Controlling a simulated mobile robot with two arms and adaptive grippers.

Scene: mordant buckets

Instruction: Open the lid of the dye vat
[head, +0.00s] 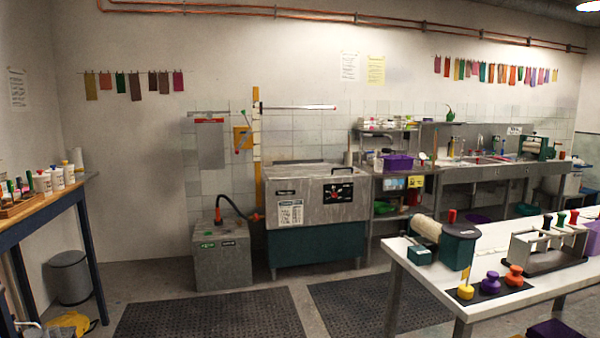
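The dye vat (318,245) stands against the back wall, a little right of the picture's middle. It is a large box with a grey metal upper part and a dark green lower part, with labels on its front. Its flat metal lid (300,170) lies on top and looks closed. A dark bent handle (343,171) shows near the lid's right end. The inside of the vat is hidden. Neither of my grippers is in view.
A grey box (221,260) with a dark hose stands left of the vat. Two dark floor mats (210,316) (375,302) lie in front. A white table (425,277) with dye tools is at the right, a wooden-topped bench (50,205) at the left. The floor between is clear.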

